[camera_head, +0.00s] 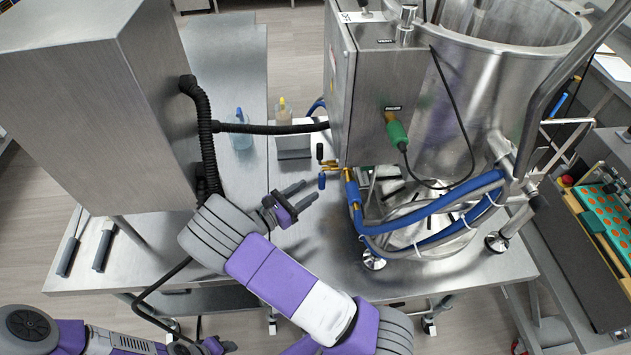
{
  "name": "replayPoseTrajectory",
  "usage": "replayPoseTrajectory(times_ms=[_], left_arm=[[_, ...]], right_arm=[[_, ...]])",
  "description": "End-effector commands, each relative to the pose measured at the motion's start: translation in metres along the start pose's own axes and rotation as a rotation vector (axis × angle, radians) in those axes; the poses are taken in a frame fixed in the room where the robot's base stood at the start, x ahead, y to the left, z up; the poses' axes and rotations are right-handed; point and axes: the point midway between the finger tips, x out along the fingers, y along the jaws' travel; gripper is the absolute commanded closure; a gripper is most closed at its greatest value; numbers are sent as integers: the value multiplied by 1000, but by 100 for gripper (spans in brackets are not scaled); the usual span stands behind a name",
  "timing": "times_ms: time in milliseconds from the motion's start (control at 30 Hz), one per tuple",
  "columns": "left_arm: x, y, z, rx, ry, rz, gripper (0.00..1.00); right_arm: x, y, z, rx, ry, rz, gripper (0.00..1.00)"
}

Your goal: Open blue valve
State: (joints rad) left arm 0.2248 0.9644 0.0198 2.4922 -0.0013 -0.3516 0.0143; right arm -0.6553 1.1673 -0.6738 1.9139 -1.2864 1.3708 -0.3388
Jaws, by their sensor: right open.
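The blue valve handle (322,181) hangs below a brass fitting (329,166) at the lower left of the steel machine (365,95). A black handle (319,151) stands on the same fitting. My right gripper (309,192) is open, its two fingers pointing right toward the blue handle. The fingertips are just left of and slightly below the handle; I cannot tell whether they touch it. Nothing shows between the fingers. My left gripper (222,346) is low at the bottom left, far from the valve, and its fingers are too small to read.
Blue and grey hoses (430,213) run right of the valve along the steel kettle (500,55). A tall steel cabinet (85,100) with a black corrugated hose (208,130) stands left. Bottles (241,130) sit behind.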

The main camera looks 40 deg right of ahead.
Motion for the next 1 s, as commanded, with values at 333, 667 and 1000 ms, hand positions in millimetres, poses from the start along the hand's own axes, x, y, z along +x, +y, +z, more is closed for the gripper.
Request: replayPoseTrajectory(times_ms=[333,667,1000], left_arm=[[12,-5,-1,0,2,0,57],[11,-4,-1,0,2,0,57],[11,-4,-1,0,2,0,57]], right_arm=[[21,-1,-15,-1,1,-4,55],[68,0,-15,0,2,-2,55],[76,0,-15,1,2,-1,55]])
